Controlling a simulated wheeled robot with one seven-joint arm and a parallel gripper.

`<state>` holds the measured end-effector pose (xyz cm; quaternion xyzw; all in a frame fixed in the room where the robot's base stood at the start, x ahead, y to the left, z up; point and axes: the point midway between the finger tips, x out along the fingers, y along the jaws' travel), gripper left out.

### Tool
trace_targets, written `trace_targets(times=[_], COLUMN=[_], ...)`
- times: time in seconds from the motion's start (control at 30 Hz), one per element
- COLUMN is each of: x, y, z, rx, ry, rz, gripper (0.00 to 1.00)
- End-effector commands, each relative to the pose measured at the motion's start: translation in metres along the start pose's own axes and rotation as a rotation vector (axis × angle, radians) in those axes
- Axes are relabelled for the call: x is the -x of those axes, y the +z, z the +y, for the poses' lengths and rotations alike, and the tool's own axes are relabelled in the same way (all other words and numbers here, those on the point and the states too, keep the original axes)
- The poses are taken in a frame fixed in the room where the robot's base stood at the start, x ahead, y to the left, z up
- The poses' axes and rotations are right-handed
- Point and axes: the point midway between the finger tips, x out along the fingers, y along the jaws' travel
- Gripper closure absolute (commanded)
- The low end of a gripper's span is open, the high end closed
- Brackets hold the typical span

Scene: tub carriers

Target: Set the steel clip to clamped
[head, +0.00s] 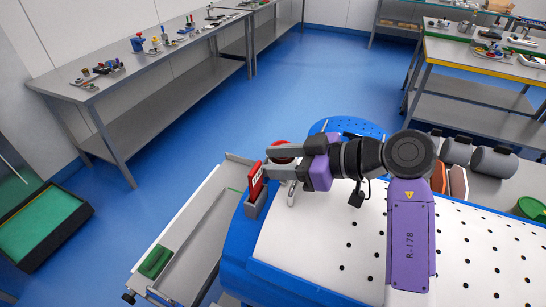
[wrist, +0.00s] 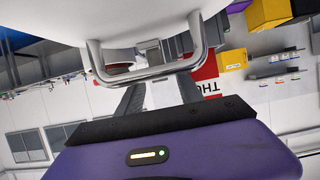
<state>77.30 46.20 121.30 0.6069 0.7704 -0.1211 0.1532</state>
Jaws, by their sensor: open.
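The steel clip is a bent metal loop; it shows in the head view (head: 291,194) at the left end of the white perforated top, just below my gripper (head: 268,156). In the wrist view the steel clip (wrist: 150,75) is large, a rounded bail coming off a white surface, and its bar crosses the picture in front of my fingers. My gripper is open, with its two dark fingers apart and pointing left in the head view. I cannot tell whether a finger touches the clip. Whether the clip is clamped is unclear.
A red sign (head: 257,179) on a grey block (head: 256,202) stands close to the fingertips. A red round thing (head: 284,148) is partly hidden by my gripper. Grey benches (head: 150,85) with small items line the left wall. The blue floor (head: 300,85) behind is clear.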

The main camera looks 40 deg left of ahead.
Motion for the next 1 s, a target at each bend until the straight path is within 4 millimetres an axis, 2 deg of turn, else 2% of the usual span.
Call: trace_targets(times=[0.23,0.4,0.47,0.77,1.0], x=[-0.0007,-0.0007,-0.0006,-0.0015,-0.0056], y=[0.0003,0.0002,0.0002,-0.0006,-0.0050], z=[0.0001,0.0001,0.0001,0.0001,0.0010], rx=[0.000,0.000,0.000,0.001,0.004], ry=[0.001,0.001,0.001,0.000,0.003], rz=[0.000,0.000,0.000,-0.018,-0.121], gripper=[0.58,0.92,1.00,1.00,1.00])
